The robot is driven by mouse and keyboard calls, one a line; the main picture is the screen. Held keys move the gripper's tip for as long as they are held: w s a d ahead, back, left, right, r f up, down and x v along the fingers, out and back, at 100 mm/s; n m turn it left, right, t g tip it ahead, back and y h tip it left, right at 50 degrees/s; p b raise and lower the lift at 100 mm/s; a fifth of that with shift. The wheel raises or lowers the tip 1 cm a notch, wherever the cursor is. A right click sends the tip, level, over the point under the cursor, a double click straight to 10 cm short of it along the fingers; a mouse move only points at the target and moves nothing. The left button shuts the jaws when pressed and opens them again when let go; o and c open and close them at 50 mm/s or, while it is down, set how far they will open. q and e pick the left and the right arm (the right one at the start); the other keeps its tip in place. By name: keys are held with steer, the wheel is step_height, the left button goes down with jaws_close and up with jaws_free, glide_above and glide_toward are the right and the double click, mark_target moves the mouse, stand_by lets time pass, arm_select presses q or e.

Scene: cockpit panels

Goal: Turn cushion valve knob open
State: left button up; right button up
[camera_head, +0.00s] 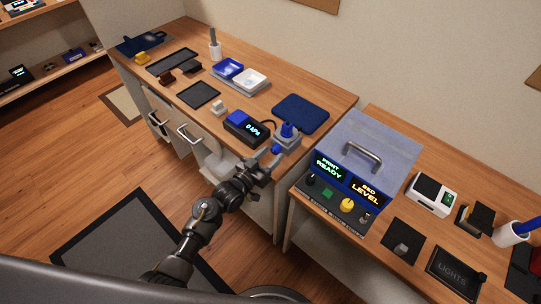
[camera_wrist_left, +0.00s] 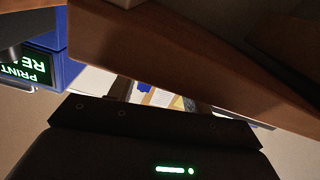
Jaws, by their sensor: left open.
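A blue valve knob (camera_head: 276,149) shows at the front of a small grey and blue valve unit (camera_head: 288,136) near the front right corner of the left bench. A black gauge box (camera_head: 246,127) reading 0 kPa stands just left of it. My left gripper (camera_head: 268,163) is open, at the bench's front edge close to the knob. I cannot tell whether it touches the knob. In the left wrist view a dark wooden edge hides much of the scene, and only a small blue patch shows between the fingers. My right gripper is not in view.
A blue pad (camera_head: 301,113) lies behind the valve unit. A printer panel box (camera_head: 345,185) with a handle and lit displays stands on the right bench, across a gap. The left bench's wooden front edge (camera_wrist_left: 200,70) crosses close to the left wrist camera.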

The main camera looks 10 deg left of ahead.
arm_select(q)
steer(key=shift+c, duration=0.4)
steer(key=c, duration=0.9)
steer(key=m+b, duration=0.1)
steer(key=m, duration=0.1)
steer(key=shift+f+m, duration=0.15)
steer(key=shift+m, duration=0.25)
steer(key=shift+m+b, duration=0.35)
steer(key=shift+m, duration=1.15)
steer(key=o, duration=1)
